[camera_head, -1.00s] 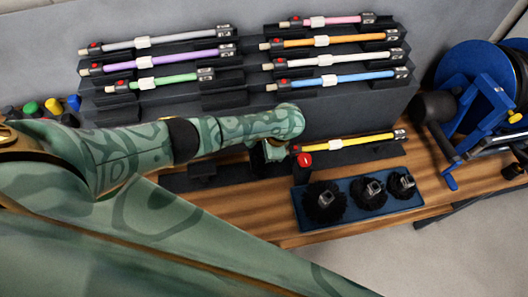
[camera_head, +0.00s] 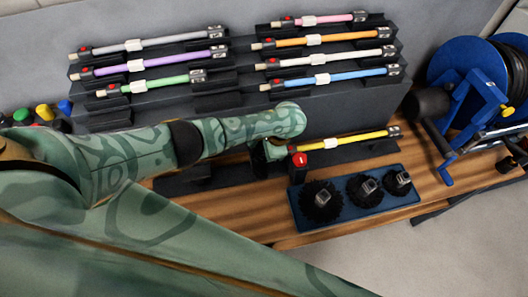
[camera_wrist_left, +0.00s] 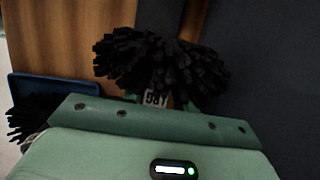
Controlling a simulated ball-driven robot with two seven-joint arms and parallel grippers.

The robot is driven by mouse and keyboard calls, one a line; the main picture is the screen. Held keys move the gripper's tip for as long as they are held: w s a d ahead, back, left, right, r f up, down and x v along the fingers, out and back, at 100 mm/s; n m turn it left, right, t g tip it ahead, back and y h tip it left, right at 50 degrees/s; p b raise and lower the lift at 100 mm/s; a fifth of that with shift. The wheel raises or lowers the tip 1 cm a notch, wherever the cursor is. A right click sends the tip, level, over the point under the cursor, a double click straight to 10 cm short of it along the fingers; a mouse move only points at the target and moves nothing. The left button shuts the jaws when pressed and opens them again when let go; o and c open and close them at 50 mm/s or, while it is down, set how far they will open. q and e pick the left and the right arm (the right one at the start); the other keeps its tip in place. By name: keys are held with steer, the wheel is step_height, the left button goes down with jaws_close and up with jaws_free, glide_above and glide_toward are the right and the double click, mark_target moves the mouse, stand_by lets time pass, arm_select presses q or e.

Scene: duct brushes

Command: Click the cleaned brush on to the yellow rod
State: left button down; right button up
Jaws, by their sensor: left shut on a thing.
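My left gripper (camera_head: 272,150) is beside the left end of the yellow rod (camera_head: 350,140), partly hidden by my wrist in the head view. It is shut on a black bristle brush (camera_wrist_left: 160,55), with a pale lettered tag (camera_wrist_left: 155,98) between the green jaws in the left wrist view. The held brush is hidden in the head view. The yellow rod lies in a dark low holder and has a red button near its left end. I cannot tell whether the brush touches the rod. My right gripper is not in view.
A blue tray (camera_head: 345,213) with three black brushes stands in front of the rod. Coloured rods lie on the stepped grey rack (camera_head: 340,112) behind. A blue reel (camera_head: 465,85) is at right.

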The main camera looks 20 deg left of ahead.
arm_select(q)
steer(key=shift+w+d, duration=0.2)
steer(key=shift+d, duration=0.05)
steer(key=shift+w+d, duration=0.2)
steer(key=shift+d, duration=0.05)
steer(key=shift+w+d+b, duration=0.4)
steer(key=shift+d+b, duration=0.1)
steer(key=shift+d, duration=0.05)
steer(key=c, duration=1)
jaws_free()
steer(key=p+v, duration=0.8)
steer(key=v, duration=0.8)
steer(key=shift+s+r, duration=0.1)
steer(key=shift+r, duration=0.05)
